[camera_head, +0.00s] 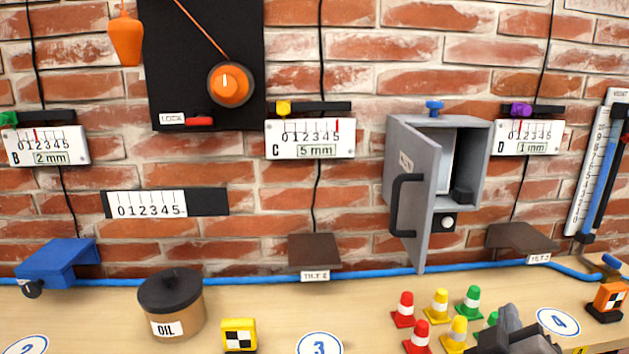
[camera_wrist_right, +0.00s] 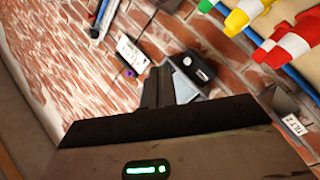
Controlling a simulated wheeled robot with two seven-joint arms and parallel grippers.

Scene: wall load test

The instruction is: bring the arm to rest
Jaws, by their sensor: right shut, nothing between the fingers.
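My right gripper (camera_head: 515,325) shows at the bottom right of the head view, low over the light wooden bench and just right of the small cones. In the right wrist view its dark fingers (camera_wrist_right: 158,88) are together with nothing between them. The right wrist view is tilted and shows the brick wall, a gauge and the grey box beyond the fingers. My left gripper is in neither view.
Red, yellow and green cones (camera_head: 438,318) stand close beside the right gripper. The grey wall box (camera_head: 427,204) has its door swung open above the bench. A brown plate (camera_head: 521,237), an orange block (camera_head: 607,301), a blue pipe (camera_head: 385,275) and an oil pot (camera_head: 171,303) are around.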

